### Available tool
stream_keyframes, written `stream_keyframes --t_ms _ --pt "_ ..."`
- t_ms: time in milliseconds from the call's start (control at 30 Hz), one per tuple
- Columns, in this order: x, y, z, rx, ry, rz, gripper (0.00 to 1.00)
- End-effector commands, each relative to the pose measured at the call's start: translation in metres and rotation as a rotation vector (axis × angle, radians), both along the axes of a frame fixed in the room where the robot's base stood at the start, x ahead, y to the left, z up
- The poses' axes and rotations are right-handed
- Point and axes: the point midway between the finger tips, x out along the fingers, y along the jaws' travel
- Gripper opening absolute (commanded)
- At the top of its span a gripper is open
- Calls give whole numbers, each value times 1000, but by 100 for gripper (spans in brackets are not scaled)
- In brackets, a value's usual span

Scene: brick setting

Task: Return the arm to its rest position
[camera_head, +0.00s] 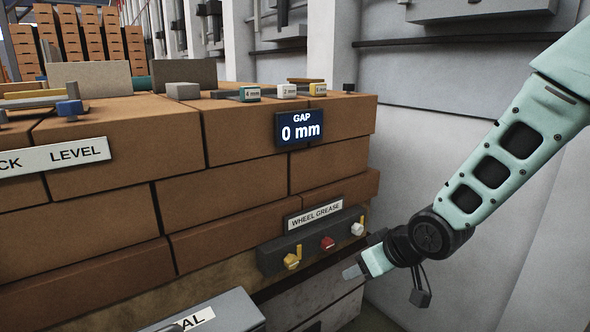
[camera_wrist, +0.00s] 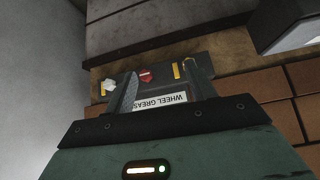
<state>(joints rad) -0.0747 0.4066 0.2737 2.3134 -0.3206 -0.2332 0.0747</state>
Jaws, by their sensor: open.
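My gripper (camera_head: 354,271) hangs at the end of my pale green arm, low and right of centre in the head view. In the wrist view my gripper (camera_wrist: 165,84) shows two dark fingers spread apart with no object held between them. Beyond them is a dark strip (camera_head: 312,246) under a "WHEEL GREASE" label (camera_head: 314,217). My gripper is near the strip's right end; contact cannot be told.
A brick stack (camera_head: 220,200) fills the left and middle. A "GAP 0 mm" display (camera_head: 300,128) is on its face. Small blocks and tools lie on top. A grey box (camera_head: 222,312) stands below at front. A pale wall (camera_head: 430,150) stands behind my arm.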

Motion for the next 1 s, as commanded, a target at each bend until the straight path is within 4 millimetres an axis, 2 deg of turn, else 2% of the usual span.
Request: stream_keyframes --t_ms 33,200,400,567,600,867,1000 --pt "-31 11 12 -46 52 19 55" --pt "-132 19 31 -184 256 54 55" --pt "-225 12 45 -293 432 98 55" --pt "-287 1 57 -361 548 134 55" --pt "-282 1 73 -356 547 127 55" --pt "-280 2 127 -355 544 125 55" --pt "-279 2 169 -355 544 125 55"
